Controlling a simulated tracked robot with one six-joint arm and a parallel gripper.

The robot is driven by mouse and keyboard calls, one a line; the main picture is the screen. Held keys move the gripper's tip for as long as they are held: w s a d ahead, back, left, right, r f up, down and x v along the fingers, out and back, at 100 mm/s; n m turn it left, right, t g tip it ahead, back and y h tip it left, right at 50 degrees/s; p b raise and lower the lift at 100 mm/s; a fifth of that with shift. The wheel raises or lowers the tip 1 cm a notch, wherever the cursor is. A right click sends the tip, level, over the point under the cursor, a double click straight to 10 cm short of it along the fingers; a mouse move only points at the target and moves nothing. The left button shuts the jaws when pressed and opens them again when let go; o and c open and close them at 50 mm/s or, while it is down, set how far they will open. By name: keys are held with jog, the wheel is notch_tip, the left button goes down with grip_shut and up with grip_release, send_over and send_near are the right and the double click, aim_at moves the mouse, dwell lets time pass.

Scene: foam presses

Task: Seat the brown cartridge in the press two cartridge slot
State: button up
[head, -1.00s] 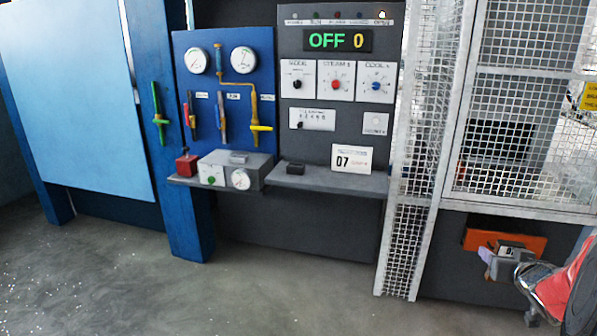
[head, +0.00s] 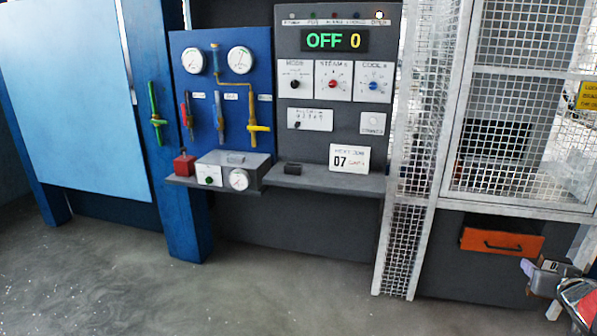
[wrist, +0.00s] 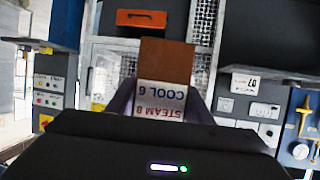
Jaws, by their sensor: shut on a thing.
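A brown cartridge (wrist: 166,60) with a white label reading "STEAM 8 COOL 6" is in my gripper (wrist: 160,102) in the wrist view. The label is upside down there, and the two fingers close on its sides. In the head view my gripper (head: 546,278) is at the lower right, in front of the caged press and well away from the control panel. Only a small dark and white part shows at the fingers there. I cannot make out which opening is the press two cartridge slot.
The dark control panel (head: 290,215) reads "OFF 0". An orange drawer front (head: 502,240) is below the mesh cage (head: 416,150). The floor (head: 280,285) is clear.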

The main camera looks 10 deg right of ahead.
dwell(0.5)
jog(key=w+a+f+n+t+y, duration=0.1)
jog(key=w+a+f+n+y, duration=0.1)
jog(key=w+a, duration=0.75)
jog(key=w+a+f+n+y, duration=0.15)
jog(key=w+a, duration=0.35)
jog(key=a, duration=0.9)
jog(key=a+f+n+y, duration=0.1)
jog(key=a+f, duration=0.1)
jog(key=a, duration=1.1)
jog(key=a+f+n+t+y, duration=0.1)
jog(key=a+f+y, duration=0.1)
jog(key=a, duration=1.1)
jog(key=shift+w+a+f+n, duration=0.25)
jog(key=shift+w+f+n, duration=0.1)
jog(key=shift+w, duration=0.1)
jog(key=shift+a+y, duration=0.1)
jog(key=shift+y, duration=0.15)
